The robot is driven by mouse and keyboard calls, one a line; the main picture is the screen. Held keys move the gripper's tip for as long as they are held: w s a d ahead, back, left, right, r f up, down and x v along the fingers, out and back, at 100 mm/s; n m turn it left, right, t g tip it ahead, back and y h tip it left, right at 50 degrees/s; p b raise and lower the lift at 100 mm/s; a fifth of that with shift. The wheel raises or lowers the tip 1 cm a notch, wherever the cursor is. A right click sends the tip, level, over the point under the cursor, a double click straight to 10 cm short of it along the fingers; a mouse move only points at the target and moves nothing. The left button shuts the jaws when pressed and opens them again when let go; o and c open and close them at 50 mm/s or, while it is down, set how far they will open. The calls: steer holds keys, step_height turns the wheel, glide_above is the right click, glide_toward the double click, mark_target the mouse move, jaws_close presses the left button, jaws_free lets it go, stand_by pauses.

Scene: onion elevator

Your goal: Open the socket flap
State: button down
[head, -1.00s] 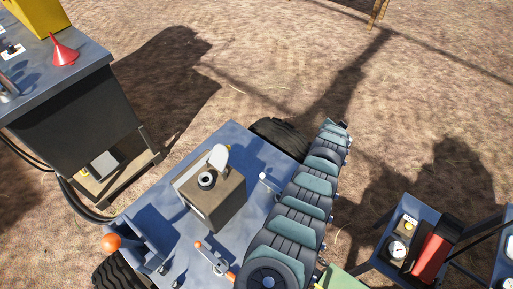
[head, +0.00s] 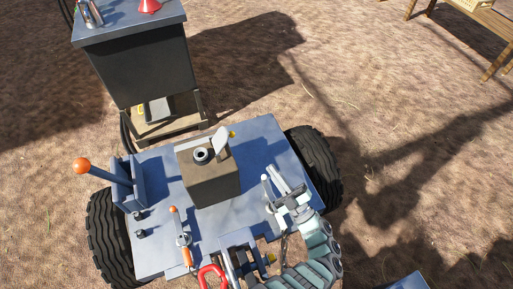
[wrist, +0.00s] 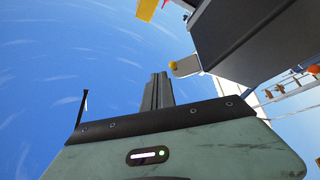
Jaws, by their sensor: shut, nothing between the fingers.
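A brown box (head: 210,188) stands on the blue platform with a dark round socket (head: 201,155) on its top. The pale socket flap (head: 220,138) stands up at the socket's right edge, tilted, and the socket's ring is visible. My gripper (head: 277,174) is to the right of the box, apart from the flap, above the platform's right part. In the wrist view its fingers (wrist: 156,92) are together with nothing between them. A pale plate with a yellow knob (wrist: 201,66) shows beyond them; I cannot tell whether it is the flap.
An orange-knobbed lever (head: 82,166) rises at the platform's left. A smaller orange-handled lever (head: 184,240) and a red ring handle (head: 212,278) are in front. The platform (head: 262,135) is clear behind my gripper.

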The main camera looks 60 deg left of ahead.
steer(key=s+n+g, duration=0.1)
steer(key=s+g, duration=0.1)
steer(key=s, duration=0.1)
glide_toward(228, 133)
steer(key=a, duration=0.6)
steer(key=shift+s+r+n+g+h+p, duration=0.25)
steer(key=shift+r+n+g+h+p, duration=0.3)
steer(key=shift+n, duration=0.55)
steer(key=shift+s+r+n+g+h+p, duration=0.15)
steer(key=shift+r+n+g+h+p, duration=0.3)
steer(key=shift+n, duration=0.55)
